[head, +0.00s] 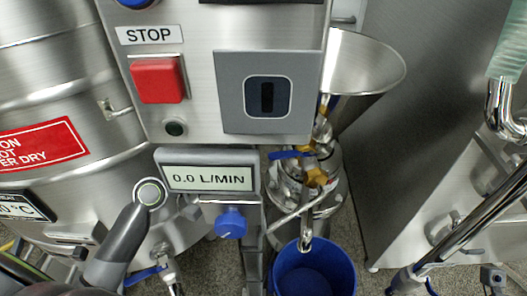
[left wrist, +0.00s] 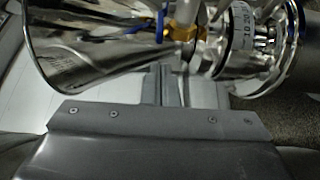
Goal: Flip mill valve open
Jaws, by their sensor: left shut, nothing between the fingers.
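The mill (head: 325,200) is a polished steel body under a steel funnel hopper (head: 365,62). A brass valve (head: 316,176) with a blue handle (head: 290,154) sits on its front, the handle lying roughly level and pointing left. In the left wrist view the brass valve (left wrist: 184,28) and blue handle (left wrist: 160,22) are at the top, beside the funnel (left wrist: 95,50). My left gripper (left wrist: 165,78) is shut and empty, its fingertips just short of the valve; I cannot tell if they touch. In the head view its fingers are not clearly visible. My right gripper is not in view.
A control panel (head: 200,30) with a red STOP button (head: 158,80) hangs above. A flow display (head: 208,178) reads 0.0 L/MIN, with a blue knob (head: 230,222) below. A blue bucket (head: 350,268) stands under the spout. A steel tank (head: 50,80) is left, a steel cabinet (head: 425,130) right.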

